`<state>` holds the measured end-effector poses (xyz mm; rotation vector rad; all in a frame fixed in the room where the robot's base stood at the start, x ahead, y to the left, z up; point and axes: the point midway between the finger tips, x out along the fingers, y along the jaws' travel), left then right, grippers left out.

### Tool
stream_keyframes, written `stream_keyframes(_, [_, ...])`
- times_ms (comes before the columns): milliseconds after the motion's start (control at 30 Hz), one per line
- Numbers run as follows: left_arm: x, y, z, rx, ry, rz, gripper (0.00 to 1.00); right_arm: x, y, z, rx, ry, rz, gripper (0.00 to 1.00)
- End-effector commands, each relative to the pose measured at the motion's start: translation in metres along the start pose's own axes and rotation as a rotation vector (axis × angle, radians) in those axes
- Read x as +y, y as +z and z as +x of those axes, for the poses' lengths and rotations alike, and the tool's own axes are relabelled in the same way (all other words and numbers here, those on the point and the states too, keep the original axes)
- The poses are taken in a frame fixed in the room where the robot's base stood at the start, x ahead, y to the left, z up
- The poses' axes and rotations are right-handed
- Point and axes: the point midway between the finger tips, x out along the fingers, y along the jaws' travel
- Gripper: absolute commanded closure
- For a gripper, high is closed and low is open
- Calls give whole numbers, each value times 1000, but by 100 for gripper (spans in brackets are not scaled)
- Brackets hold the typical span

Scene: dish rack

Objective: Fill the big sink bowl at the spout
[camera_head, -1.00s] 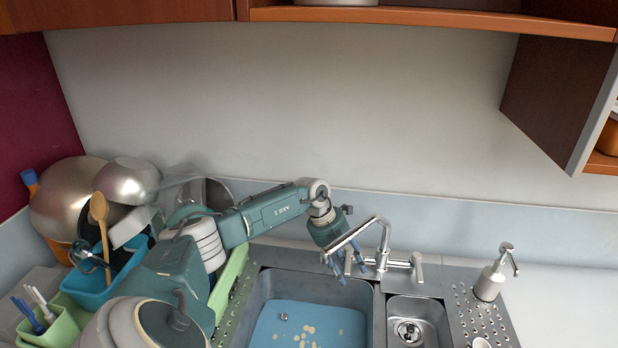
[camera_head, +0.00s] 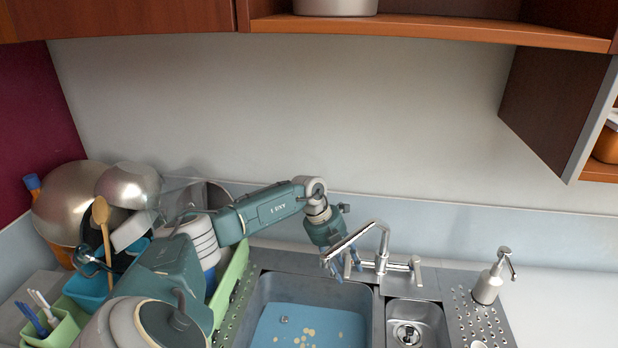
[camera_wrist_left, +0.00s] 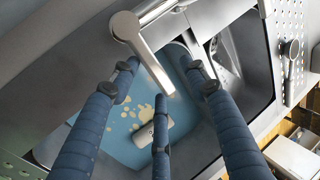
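The big sink bowl (camera_head: 268,290) is the left, larger steel basin. Its floor shows flat light blue with pale yellowish spots; I cannot tell whether that blue is water. The chrome tap (camera_head: 383,245) stands behind the bowls, its spout (camera_head: 350,240) reaching left over the big bowl. In the left wrist view the spout (camera_wrist_left: 148,58) comes down between the fingers. My left gripper (camera_head: 346,268) is at the spout's end, fingers spread and pointing down over the bowl. No stream of water shows. My right gripper is not in view.
A small bowl (camera_head: 430,317) with a drain is right of the big one. A soap dispenser (camera_head: 488,284) stands further right. At left, a green dish rack (camera_head: 230,280) and steel pans (camera_head: 128,185) crowd around my arm. The right counter is clear.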

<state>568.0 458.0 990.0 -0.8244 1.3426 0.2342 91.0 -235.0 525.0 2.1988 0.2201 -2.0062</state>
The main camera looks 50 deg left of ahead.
Motion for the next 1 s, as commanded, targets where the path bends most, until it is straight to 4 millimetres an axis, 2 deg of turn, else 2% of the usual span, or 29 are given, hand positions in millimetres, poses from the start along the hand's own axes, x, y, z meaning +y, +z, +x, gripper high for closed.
stream_keyframes(333, [-1,0,-35,-2,0,0,55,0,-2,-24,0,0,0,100])
stream_keyframes(600, [0,0,-58,0,2,0,55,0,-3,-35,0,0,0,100])
stream_keyframes(1000, [1,0,-58,1,1,0,55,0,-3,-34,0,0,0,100])
